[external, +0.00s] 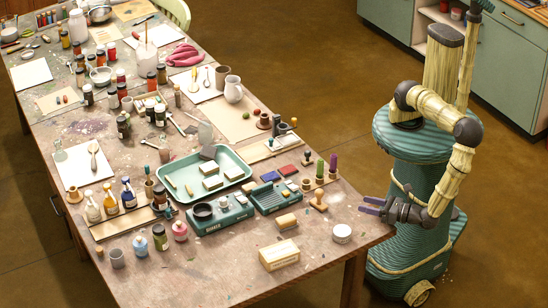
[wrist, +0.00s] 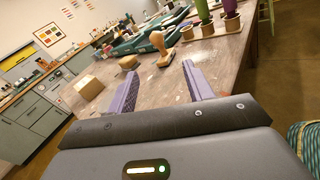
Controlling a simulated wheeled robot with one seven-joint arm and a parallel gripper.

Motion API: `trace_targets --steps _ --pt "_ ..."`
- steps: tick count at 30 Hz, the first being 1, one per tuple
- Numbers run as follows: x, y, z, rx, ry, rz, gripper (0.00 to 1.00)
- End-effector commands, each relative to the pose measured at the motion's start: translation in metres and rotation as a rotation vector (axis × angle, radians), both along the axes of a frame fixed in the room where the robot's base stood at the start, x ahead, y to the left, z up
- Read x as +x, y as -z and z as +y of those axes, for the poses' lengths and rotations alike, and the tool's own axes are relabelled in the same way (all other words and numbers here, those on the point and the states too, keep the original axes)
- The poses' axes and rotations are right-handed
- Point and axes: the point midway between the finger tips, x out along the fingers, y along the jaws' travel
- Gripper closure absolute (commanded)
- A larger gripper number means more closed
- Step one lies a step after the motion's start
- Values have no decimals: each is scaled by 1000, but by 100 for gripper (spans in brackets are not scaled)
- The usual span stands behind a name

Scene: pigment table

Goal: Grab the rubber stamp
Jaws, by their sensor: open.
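The rubber stamp (external: 318,202) stands upright near the right end of the table, with a knobbed wooden handle on a wooden base. In the wrist view the stamp (wrist: 161,48) shows ahead, between and beyond my two purple fingers. My gripper also shows in the wrist view (wrist: 158,64), fingers spread apart.
A rack of coloured-handled tools (external: 320,180) stands just behind the stamp. A white round jar (external: 342,233) and a tan box (external: 279,255) stand nearer the front edge.

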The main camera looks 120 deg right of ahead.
Motion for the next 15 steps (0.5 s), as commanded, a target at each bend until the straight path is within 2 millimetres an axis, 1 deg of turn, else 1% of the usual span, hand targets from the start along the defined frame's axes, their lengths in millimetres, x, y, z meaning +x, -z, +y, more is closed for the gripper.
trace_targets --steps 1,3,11,15 --pt "0 2 5 -18 -20 -9 48" --pt "0 1 7 -26 -29 -14 48" --pt "-1 1 7 -24 -30 -12 48" --pt "4 0 1 -25 -32 -12 48"
